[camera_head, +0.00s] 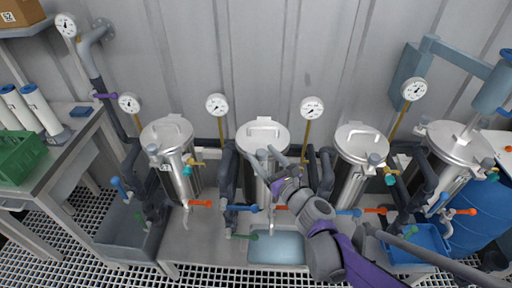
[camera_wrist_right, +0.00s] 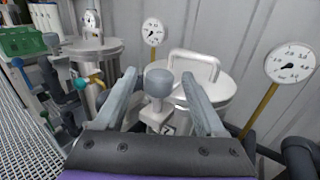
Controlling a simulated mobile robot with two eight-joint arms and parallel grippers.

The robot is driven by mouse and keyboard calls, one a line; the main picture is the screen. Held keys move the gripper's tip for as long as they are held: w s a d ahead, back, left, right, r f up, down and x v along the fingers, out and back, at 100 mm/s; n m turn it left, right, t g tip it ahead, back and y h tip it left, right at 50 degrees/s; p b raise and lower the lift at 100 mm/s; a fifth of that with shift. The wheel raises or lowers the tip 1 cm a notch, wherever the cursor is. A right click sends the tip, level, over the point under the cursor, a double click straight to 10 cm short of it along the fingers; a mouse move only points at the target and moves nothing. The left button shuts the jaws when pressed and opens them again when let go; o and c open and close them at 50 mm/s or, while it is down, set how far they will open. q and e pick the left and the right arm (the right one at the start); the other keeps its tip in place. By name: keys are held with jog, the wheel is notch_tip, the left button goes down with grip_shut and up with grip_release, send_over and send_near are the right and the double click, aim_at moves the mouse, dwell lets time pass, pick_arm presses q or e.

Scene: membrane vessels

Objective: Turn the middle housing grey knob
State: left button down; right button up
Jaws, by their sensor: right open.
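The middle housing (camera_head: 263,135) is a steel vessel with a lidded top and a bar handle. Its grey knob (camera_wrist_right: 159,82) sits on a small block at the lid's near edge, with a label below it. My right gripper (camera_head: 266,156) reaches the front of this housing from the lower right. In the right wrist view, its two fingers (camera_wrist_right: 160,95) are open, one on each side of the grey knob, with visible gaps. The lower front of the housing is partly hidden by my arm. My left gripper is not in view.
Similar housings stand left (camera_head: 172,138) and right (camera_head: 361,145), with pipes, coloured valve handles and gauges (camera_head: 217,105) between them. A gauge (camera_wrist_right: 291,62) rises close to the right of the gripper. A pale blue tray (camera_head: 276,247) lies below.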

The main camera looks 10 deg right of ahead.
aim_at(258, 150)
jog(key=shift+x, duration=2.15)
grip_shut()
